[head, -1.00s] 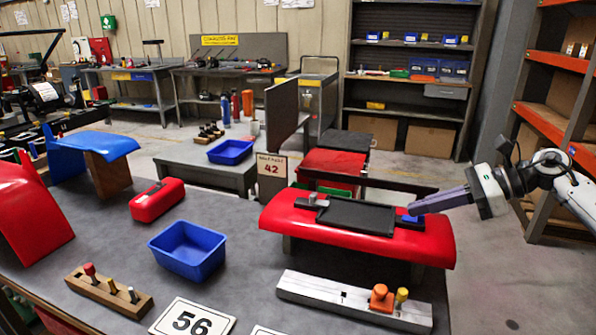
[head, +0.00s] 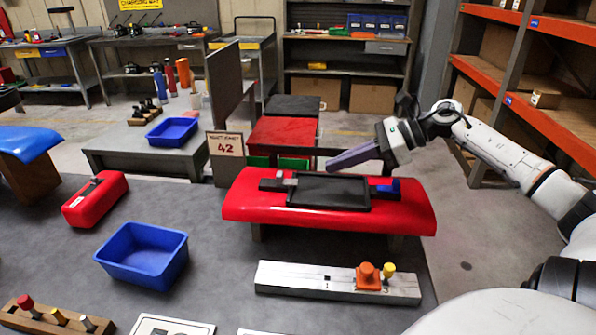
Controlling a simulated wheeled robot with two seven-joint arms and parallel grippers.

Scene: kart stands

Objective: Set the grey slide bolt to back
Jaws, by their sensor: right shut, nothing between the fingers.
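A red kart body panel (head: 325,220) stands on the grey table with a black tray (head: 328,191) on its top. A small grey slide bolt (head: 290,182) sits on a dark mount at the left end of the tray. A blue slide bolt (head: 388,187) sits at the tray's right end. My right gripper (head: 330,166) reaches in from the right. Its fingers are shut and empty, above the tray's far edge, to the right of the grey bolt and apart from it. Which end the grey bolt is set to is too small to tell. My left gripper is not in view.
A white board (head: 300,279) with orange and yellow pegs lies in front of the panel. A blue bin (head: 143,255), a red box (head: 95,199) and a wooden peg block (head: 58,318) stand left. A "42" sign (head: 226,158) stands behind the panel's left end.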

